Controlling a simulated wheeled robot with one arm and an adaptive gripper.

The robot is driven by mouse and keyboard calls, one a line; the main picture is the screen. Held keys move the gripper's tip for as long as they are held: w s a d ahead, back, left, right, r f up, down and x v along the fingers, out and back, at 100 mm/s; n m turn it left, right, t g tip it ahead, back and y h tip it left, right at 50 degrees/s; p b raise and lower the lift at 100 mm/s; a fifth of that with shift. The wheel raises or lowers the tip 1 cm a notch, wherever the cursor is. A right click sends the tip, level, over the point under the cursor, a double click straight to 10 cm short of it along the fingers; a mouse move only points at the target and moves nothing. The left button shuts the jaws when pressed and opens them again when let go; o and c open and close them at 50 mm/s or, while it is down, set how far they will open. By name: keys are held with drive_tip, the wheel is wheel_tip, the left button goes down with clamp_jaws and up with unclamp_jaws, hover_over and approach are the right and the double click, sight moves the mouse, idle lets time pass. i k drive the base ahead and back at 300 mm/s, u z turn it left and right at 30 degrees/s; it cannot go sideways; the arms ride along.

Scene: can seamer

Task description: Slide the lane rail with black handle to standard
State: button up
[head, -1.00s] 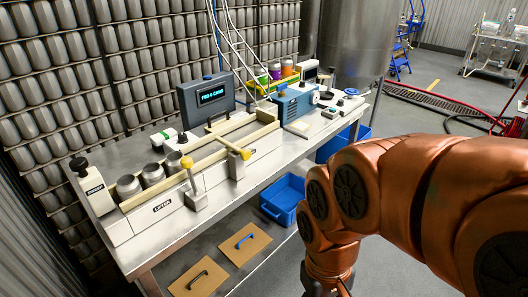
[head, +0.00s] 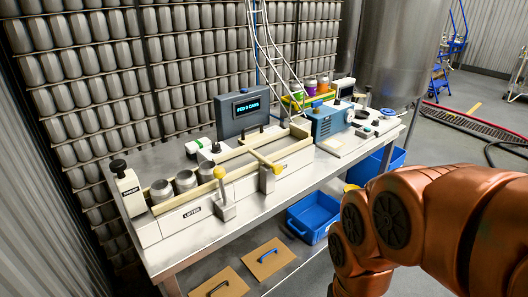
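The can machine's lane (head: 230,172) runs along the steel bench, between two cream rails. The front cream rail (head: 225,175) is long and reaches from the cans to the blue unit. The rear rail (head: 244,147) lies behind it, below the dark screen, with a small black handle (head: 262,129) near its far part. Any "standard" mark is too small to make out. Several open silver cans (head: 185,181) stand at the lane's left end. My orange arm fills the lower right, apart from the bench. My gripper is out of the picture.
Yellow-knobbed levers (head: 224,190) stand at the machine's front, one by the LIFTER label. The screen (head: 250,109) reads "FED 0 CANS". Blue bins (head: 314,214) and cardboard sheets (head: 268,258) lie below the bench (head: 300,190).

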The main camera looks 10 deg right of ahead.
sight(248, 137)
drive_tip(key=z, duration=0.4)
drive_tip(key=i, duration=1.3)
drive_tip(key=u, duration=2)
